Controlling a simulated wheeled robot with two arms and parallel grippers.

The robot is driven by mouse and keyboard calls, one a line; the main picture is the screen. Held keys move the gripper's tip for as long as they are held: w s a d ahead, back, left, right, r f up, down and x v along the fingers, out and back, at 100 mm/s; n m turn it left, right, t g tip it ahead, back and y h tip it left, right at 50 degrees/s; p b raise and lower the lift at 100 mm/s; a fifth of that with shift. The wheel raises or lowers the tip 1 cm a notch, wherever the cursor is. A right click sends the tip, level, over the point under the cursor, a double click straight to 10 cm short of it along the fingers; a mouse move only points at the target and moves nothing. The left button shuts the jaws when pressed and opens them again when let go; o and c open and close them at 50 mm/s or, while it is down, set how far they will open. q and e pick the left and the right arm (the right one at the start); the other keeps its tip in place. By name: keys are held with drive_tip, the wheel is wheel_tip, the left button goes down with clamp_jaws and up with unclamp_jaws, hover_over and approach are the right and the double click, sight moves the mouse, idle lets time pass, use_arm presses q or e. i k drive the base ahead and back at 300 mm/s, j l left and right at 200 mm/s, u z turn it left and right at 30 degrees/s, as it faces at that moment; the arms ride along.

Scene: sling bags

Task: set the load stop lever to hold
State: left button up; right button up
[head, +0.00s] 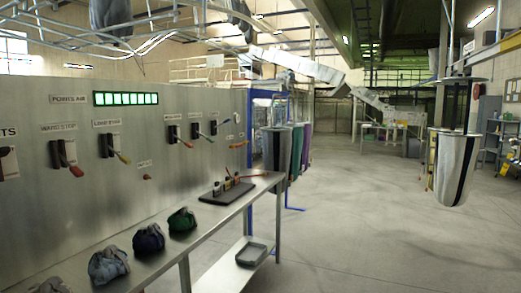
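A grey metal panel (35,215) fills the left of the head view and carries several levers on dark plates. Small labels sit above them, too blurred to read surely. The label at the panel's middle seems to read load stop, and the lever below it (119,153) has a yellow tip and slants down to the right. Left of it is a lever with a red tip (75,170), also pointing down right. Neither of my grippers shows in the view.
A steel bench (150,268) runs along the panel, holding blue, navy and green bundles (148,238) and a dark board with small handles (226,192). A lit green display (126,98) sits above the levers. Hanging bags (456,165) stand right. Open floor (350,230) lies right of the bench.

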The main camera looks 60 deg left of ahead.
sight(123, 158)
drive_tip(key=u, duration=2.95)
drive_tip(key=i+l+z, duration=0.2)
drive_tip(key=i+l, duration=1.15)
drive_tip(key=l, duration=0.1)
